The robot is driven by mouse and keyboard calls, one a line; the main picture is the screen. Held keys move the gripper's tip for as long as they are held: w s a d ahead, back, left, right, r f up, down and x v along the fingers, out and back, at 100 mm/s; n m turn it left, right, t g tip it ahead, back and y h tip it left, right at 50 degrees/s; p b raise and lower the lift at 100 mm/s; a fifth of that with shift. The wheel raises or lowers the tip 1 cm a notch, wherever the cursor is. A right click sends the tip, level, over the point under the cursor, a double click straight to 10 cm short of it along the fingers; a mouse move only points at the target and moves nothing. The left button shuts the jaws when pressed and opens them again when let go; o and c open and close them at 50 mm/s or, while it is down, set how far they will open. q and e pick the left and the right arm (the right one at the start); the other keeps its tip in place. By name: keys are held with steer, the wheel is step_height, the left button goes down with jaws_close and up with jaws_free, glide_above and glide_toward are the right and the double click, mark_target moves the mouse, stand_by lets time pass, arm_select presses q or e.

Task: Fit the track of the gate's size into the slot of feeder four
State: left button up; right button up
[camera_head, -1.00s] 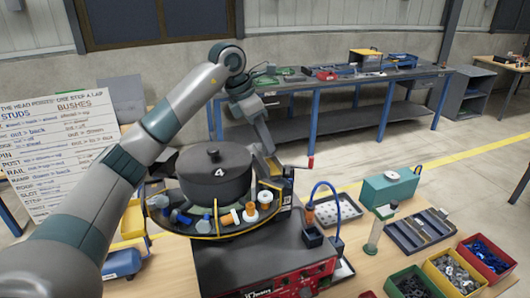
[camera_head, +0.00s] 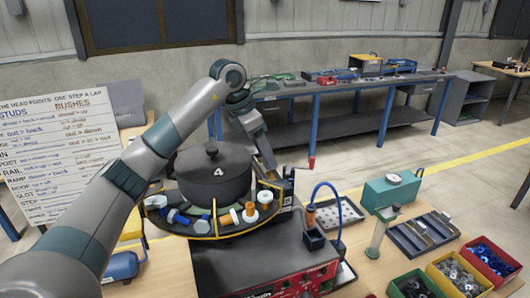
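Feeder four is a dark bowl with a lid marked 4 (camera_head: 214,172), standing on a black and red base (camera_head: 250,262). Studs and bushes in white, orange and blue lie along its yellow-edged rim. My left arm reaches over from the left. Its wrist comes down behind the right side of the bowl, where my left gripper (camera_head: 270,161) shows only in part. Its fingers are too small and hidden to read. The slot and the gate cannot be made out. A dark grey tray (camera_head: 412,247) at the right holds long grey pieces, perhaps tracks. My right gripper is out of view.
A red-tipped lever (camera_head: 311,162) and a blue hose (camera_head: 327,187) stand right of the bowl. A white perforated tray (camera_head: 350,211), a teal box (camera_head: 390,193) and red, yellow and green bins (camera_head: 490,262) are further right. A lettered board (camera_head: 50,150) stands left.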

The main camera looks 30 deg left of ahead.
arm_select(q)
steer(key=shift+r, duration=0.2)
steer(key=shift+a+r, duration=0.1)
steer(key=b+v, duration=0.3)
steer(key=v, duration=0.8)
steer(key=shift+s+r+b, duration=0.15)
steer(key=shift+r+b, duration=0.15)
steer(key=shift+f, duration=0.1)
stand_by(0.4)
